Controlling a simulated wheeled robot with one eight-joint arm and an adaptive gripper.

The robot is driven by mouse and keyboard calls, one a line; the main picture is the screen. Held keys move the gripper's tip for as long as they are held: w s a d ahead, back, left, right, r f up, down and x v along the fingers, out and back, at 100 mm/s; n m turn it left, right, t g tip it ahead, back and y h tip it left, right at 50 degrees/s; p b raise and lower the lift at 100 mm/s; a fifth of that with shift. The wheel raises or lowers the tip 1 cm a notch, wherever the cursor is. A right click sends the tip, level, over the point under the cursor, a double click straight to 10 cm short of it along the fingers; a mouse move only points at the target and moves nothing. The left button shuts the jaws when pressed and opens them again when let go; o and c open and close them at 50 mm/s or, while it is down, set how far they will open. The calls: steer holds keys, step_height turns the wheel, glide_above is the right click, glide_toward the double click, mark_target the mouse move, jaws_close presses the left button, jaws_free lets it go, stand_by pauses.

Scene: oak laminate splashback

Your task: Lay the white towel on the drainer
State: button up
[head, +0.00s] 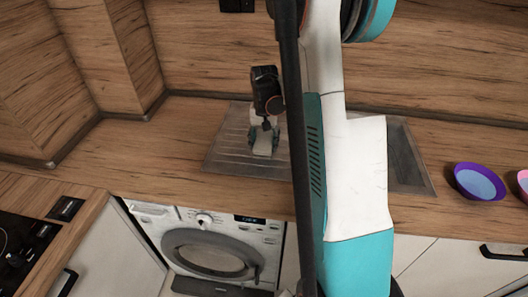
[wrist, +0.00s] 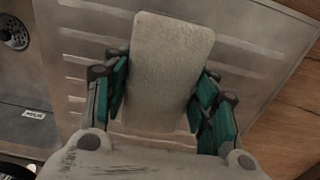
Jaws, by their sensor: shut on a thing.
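The white towel (head: 262,147) is a small, folded, pale rectangular piece; it fills the middle of the wrist view (wrist: 168,60). My gripper (head: 266,137) is shut on it, with teal fingers along both its long sides in the wrist view (wrist: 163,86). The drainer (head: 230,153) is the ribbed metal board left of the sink basin; its ridges show behind the towel in the wrist view (wrist: 245,40). The towel is over the drainer; I cannot tell whether it touches it. My arm hides the drainer's right part in the head view.
The sink basin (head: 405,160) is right of my arm; its drain hole (wrist: 14,33) shows in the wrist view. A purple bowl (head: 479,182) and a pink bowl (head: 523,180) stand on the counter at right. A washing machine (head: 212,245) is below; a hob (head: 18,235) is at left. The counter left of the drainer is clear.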

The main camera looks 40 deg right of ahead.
mark_target(264, 139)
step_height(264, 139, down, 4)
steer(key=shift+f+b, duration=0.1)
steer(key=shift+b, duration=0.45)
steer(key=o, duration=1.4)
step_height(264, 139, up, 12)
steer(key=p, duration=0.3)
